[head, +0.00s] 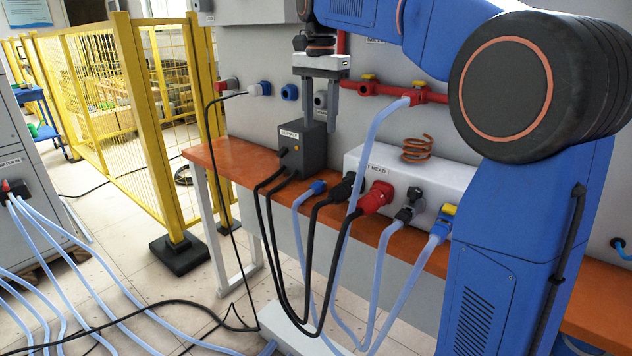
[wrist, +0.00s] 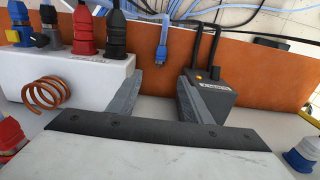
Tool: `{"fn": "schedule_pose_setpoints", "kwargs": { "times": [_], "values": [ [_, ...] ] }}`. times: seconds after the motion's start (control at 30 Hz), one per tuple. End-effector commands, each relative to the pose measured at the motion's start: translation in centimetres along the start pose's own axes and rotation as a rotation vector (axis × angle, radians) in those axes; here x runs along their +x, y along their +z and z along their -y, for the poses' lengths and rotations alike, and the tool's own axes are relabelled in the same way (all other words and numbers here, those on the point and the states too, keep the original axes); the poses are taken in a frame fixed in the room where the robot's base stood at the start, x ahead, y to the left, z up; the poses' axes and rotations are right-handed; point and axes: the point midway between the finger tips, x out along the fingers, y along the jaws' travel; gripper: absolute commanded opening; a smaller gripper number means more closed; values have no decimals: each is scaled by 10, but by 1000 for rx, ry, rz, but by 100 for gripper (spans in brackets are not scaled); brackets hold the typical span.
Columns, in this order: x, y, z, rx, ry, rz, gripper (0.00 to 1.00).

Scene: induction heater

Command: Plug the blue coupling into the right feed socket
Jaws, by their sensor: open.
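The blue coupling (head: 318,187) lies on the orange bench on the end of a light blue hose, between the supply box and the white heating head. In the wrist view the coupling (wrist: 163,52) lies beyond the fingertips, in line with the gap between them. My gripper (head: 320,125) is open and empty, pointing down above the back of the bench. It also shows in the wrist view (wrist: 158,82). Wall fittings include a blue one (head: 290,92) and a grey one (head: 320,98) partly behind my gripper. I cannot tell which is the right feed socket.
The dark supply box (head: 315,148) stands close to my gripper. The white heating head (head: 465,190) carries a copper coil (head: 416,148) and several plugs with hanging cables. A red pipe (head: 385,91) with yellow valves runs along the wall. Loose hoses hang over the bench's front edge.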

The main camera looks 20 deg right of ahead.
Motion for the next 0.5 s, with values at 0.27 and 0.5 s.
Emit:
{"fn": "schedule_pose_setpoints", "kwargs": {
  "times": [0.27, 0.5],
  "values": [
    [0, 0, 1, 4, 2, 1, 45],
    [11, 0, 1, 4, 3, 2, 45]
  ]
}}
